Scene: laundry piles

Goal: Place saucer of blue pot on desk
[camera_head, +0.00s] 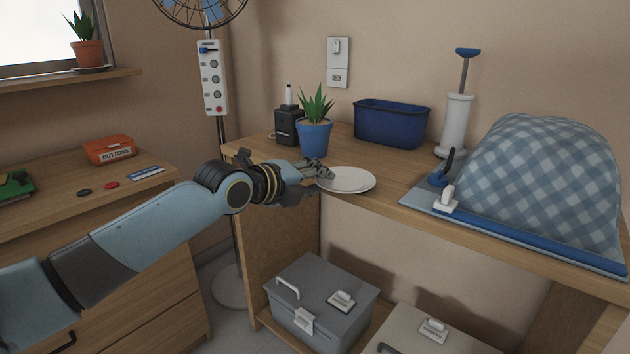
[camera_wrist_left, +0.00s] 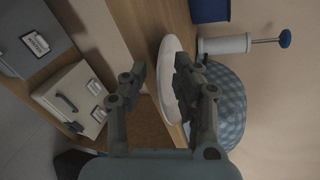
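The white saucer (camera_head: 352,182) lies at the front edge of the wooden desk (camera_head: 391,175), seemingly flat on it; its contact is hard to see. My left gripper (camera_head: 325,172) reaches in from the left, with its fingertips at the saucer's left rim. In the left wrist view the fingers (camera_wrist_left: 160,66) stand apart with a gap between them. The saucer (camera_wrist_left: 170,52) shows in and behind that gap, partly covered by one finger. The blue pot (camera_head: 314,138) with a spiky plant stands on the desk behind the gripper. My right gripper is not in view.
A blue bin (camera_head: 392,124), a black box (camera_head: 289,127) and a white pump (camera_head: 457,125) stand at the desk's back. A checkered cloth mound (camera_head: 545,180) fills the right side. Grey box (camera_head: 322,300) sits below. Some bare desk lies between saucer and bin.

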